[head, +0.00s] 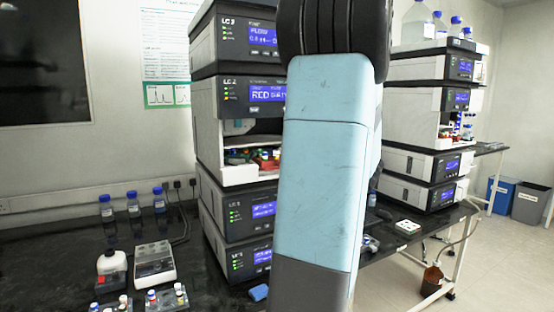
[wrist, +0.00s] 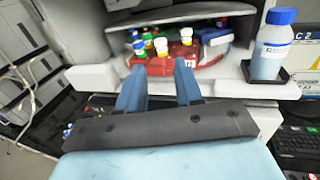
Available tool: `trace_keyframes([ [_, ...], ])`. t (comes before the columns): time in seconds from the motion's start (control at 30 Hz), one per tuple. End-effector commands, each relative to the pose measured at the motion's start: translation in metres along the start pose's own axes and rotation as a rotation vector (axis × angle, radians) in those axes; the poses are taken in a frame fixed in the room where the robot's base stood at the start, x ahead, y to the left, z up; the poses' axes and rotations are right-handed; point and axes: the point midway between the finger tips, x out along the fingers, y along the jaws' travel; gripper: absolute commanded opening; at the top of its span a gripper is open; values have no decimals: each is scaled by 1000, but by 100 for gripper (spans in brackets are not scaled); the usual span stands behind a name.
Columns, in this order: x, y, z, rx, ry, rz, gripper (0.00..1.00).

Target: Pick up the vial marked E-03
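In the wrist view, several small vials (wrist: 161,46) with white, yellow and green caps stand in a red rack (wrist: 160,66) inside an open instrument bay. Their marks are too small to read, so I cannot tell which is E-03. My gripper (wrist: 159,65) points into the bay with its two blue fingers apart and nothing visible between them. The fingertips are in front of the red rack and cover part of it. In the head view, the open bay (head: 240,176) of the LC 2 stack shows red and coloured items; my arm hides its right side and my gripper.
A blue-capped bottle (wrist: 272,46) stands on a dark holder at the bay's right front edge. The bay's white ledge (wrist: 100,76) runs below the fingers. In the head view, vial racks (head: 166,297) and a white bottle (head: 111,268) stand on the black bench at left.

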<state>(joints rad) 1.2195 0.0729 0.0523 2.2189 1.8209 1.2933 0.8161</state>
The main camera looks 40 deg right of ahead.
Motion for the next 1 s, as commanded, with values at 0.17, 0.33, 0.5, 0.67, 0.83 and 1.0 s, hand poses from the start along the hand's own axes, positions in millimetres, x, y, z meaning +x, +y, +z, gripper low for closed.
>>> trace_keyframes([
  [0.17,32,0,-1,-1,1,3,35],
  [0.33,53,0,0,-2,1,2,35],
  [0.5,61,0,-1,-1,1,1,35],
  [0.67,78,0,-3,-2,2,3,35],
  [0.83,100,0,-5,-1,2,2,35],
  [1.0,111,-1,-4,-2,1,0,35],
])
